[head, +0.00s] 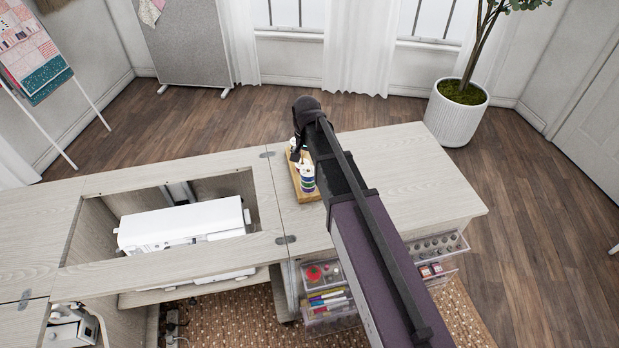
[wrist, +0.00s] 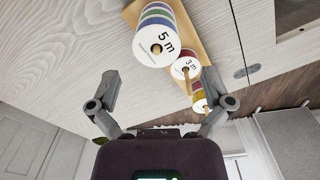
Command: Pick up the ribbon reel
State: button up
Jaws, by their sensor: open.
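Ribbon reels stand in a row on a wooden board (wrist: 206,43). In the wrist view the nearest reel (wrist: 154,48) is the largest, with a white face marked 5 m and coloured ribbon bands. A smaller reel (wrist: 185,67) marked 3 m is behind it, and a third reel (wrist: 199,104) is farther along.
The board rests on the cabinet top (head: 425,178), whose right part is clear. A white sewing machine (head: 185,225) sits in the opening at left. Clear drawers with supplies (head: 325,297) are below the front edge. A potted plant (head: 458,112) stands beyond the right corner.

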aim_at(308, 169)
jog(key=shift+f, duration=0.3)
jog(key=shift+d+f+b, duration=0.15)
jog(key=shift+f+b, duration=2.35)
jog(key=shift+b, duration=0.2)
jog(key=c, duration=0.9)
